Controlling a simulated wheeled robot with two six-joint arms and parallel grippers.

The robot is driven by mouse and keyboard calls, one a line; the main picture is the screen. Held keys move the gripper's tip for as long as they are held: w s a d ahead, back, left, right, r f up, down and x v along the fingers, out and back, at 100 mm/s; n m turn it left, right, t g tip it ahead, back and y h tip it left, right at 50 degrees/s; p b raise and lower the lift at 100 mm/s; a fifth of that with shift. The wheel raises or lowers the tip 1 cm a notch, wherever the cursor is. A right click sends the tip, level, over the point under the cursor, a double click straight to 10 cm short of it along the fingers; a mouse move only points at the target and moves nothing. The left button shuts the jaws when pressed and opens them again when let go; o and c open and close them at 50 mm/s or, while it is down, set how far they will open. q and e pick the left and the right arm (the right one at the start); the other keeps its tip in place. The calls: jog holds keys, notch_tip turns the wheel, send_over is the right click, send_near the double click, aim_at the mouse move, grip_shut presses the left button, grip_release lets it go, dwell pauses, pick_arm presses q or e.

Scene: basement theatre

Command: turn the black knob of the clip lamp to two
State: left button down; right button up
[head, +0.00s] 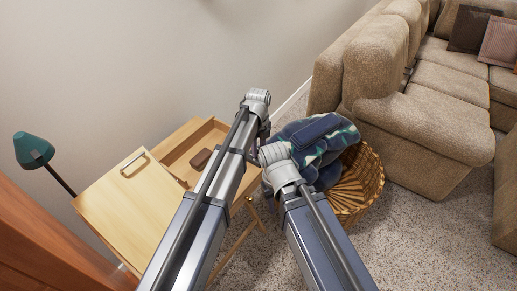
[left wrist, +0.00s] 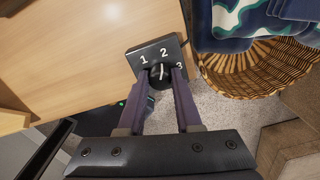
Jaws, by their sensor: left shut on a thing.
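The clip lamp shows in the head view by its green shade (head: 35,148) on a dark stem at the left. Its black control box (left wrist: 150,52) is in the left wrist view, by the edge of the wooden furniture, with white numbers 1, 2 and 3. The black knob (left wrist: 160,77) sits on the box; its white line points up, close to the 2. My left gripper (left wrist: 162,74) is shut on the knob, one finger on each side. In the head view my arms largely hide this spot. My right gripper is not seen.
A light wooden cabinet (head: 125,208) has an open drawer with a small brown object (head: 201,159) in it. A wicker basket (head: 362,183) with a blue patterned blanket (head: 325,150) stands close to the right of it. A beige sofa (head: 425,125) is further right.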

aim_at(259, 150)
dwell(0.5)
pick_arm(q)
jog(key=c, duration=0.6)
grip_release()
notch_tip(259, 150, up, 8)
jog(key=p, duration=0.8)
jog(key=shift+f, duration=0.1)
